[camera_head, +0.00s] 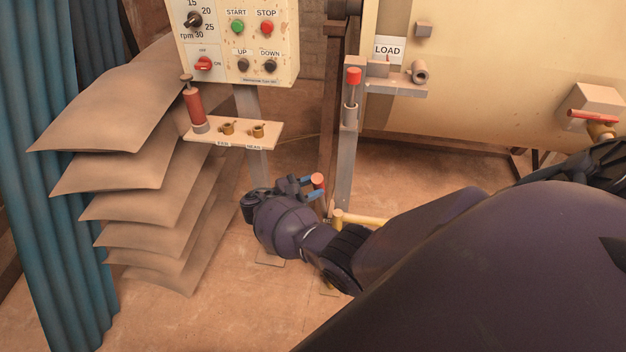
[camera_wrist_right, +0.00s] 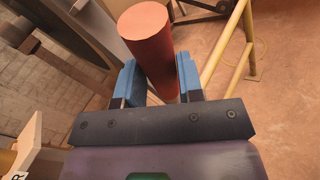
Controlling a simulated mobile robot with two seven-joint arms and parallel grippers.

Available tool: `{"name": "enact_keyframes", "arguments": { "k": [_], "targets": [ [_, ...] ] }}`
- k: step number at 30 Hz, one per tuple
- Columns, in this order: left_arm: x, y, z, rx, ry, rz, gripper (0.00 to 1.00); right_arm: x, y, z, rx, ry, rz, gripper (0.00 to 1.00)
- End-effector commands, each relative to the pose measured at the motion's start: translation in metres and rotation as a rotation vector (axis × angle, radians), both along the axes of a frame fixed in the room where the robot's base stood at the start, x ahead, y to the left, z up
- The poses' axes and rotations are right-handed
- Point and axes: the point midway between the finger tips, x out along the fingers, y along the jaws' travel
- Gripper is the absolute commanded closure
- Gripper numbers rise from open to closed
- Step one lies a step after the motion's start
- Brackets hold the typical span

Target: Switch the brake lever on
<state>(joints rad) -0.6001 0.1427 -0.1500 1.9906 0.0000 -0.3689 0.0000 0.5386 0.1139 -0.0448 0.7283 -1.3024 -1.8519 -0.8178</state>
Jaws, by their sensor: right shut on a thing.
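A red cylindrical handle (camera_head: 318,180) stands low beside the grey post; I take it to be the brake lever, but no label shows on it. My right gripper (camera_head: 309,188) is around it from the left, with blue fingers. In the right wrist view the red handle (camera_wrist_right: 150,50) rises between the two fingers of the gripper (camera_wrist_right: 158,82), which are shut on it. Its upper end stands clear above the fingertips. Its lower part and its pivot are hidden. My left gripper is not in view.
A control panel (camera_head: 259,53) with START and STOP buttons stands at top left, above a shelf (camera_head: 235,136) with a red-bodied tool. Another red-topped lever (camera_head: 353,78) is on the grey post (camera_head: 344,175). A yellow bar (camera_head: 364,219) is close by. Stacked brown sacks (camera_head: 120,100) are at left.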

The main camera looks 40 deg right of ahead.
Motion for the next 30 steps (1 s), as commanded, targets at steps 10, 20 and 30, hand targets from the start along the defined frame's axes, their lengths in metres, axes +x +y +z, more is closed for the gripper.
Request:
{"name": "enact_keyframes", "arguments": {
  "k": [10,20,30],
  "targets": [
    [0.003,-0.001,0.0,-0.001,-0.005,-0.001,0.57,-0.006,0.005,-0.008,0.008,0.01,-0.005,0.56],
    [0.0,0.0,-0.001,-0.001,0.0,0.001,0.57,-0.004,0.003,-0.006,0.006,0.008,-0.005,0.56],
    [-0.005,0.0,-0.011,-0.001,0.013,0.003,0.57,0.005,0.038,-0.007,0.008,0.007,0.0,0.56]
  ]
}}
